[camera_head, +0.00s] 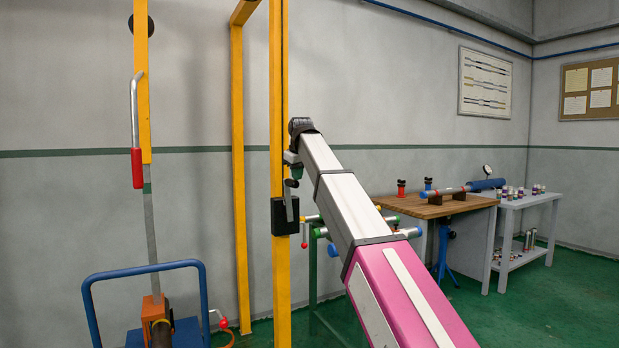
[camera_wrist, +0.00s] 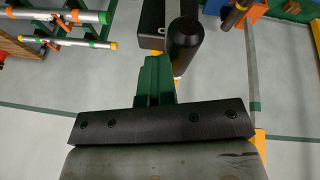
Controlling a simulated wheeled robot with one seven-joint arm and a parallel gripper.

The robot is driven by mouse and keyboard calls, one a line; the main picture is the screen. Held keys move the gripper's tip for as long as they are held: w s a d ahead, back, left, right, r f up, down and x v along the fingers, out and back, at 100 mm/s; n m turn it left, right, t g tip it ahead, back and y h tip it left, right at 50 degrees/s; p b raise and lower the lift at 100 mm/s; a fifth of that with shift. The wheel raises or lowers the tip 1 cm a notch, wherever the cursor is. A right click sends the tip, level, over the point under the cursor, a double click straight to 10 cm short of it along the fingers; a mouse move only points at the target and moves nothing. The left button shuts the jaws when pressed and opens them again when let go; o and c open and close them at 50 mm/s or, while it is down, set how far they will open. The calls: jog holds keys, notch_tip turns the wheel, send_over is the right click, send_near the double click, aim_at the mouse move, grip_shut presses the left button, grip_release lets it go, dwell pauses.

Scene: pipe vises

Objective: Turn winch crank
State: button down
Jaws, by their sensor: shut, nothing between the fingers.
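The winch is a black box (camera_head: 285,216) on the yellow post, and part of it also shows at the top of the wrist view (camera_wrist: 153,22). A thin grey crank arm (camera_head: 289,205) runs up its front to a dark handle (camera_head: 291,183). In the wrist view the handle is a black rounded cylinder (camera_wrist: 185,48) pointing toward the camera. My gripper (camera_wrist: 157,65) has its green fingers together and empty, just left of the handle in that view. I cannot tell whether they touch it. In the head view my gripper is small and partly hidden by my arm.
The yellow post (camera_head: 280,80) stands right behind the winch. A rack with coloured-end pipes (camera_head: 325,222) is close to its right. A wooden bench (camera_head: 430,205) and a grey table (camera_head: 530,200) stand further right. A blue-railed cart (camera_head: 145,272) is at lower left.

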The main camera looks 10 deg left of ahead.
jog(key=s+a+f+n+t+h, duration=0.1)
jog(key=s+a+f+t+h, duration=0.3)
jog(key=s+a, duration=0.3)
jog(key=shift+s+a+f+n+t+h, duration=0.25)
jog(key=shift+a+f+h, duration=0.55)
jog(key=shift+a, duration=1.05)
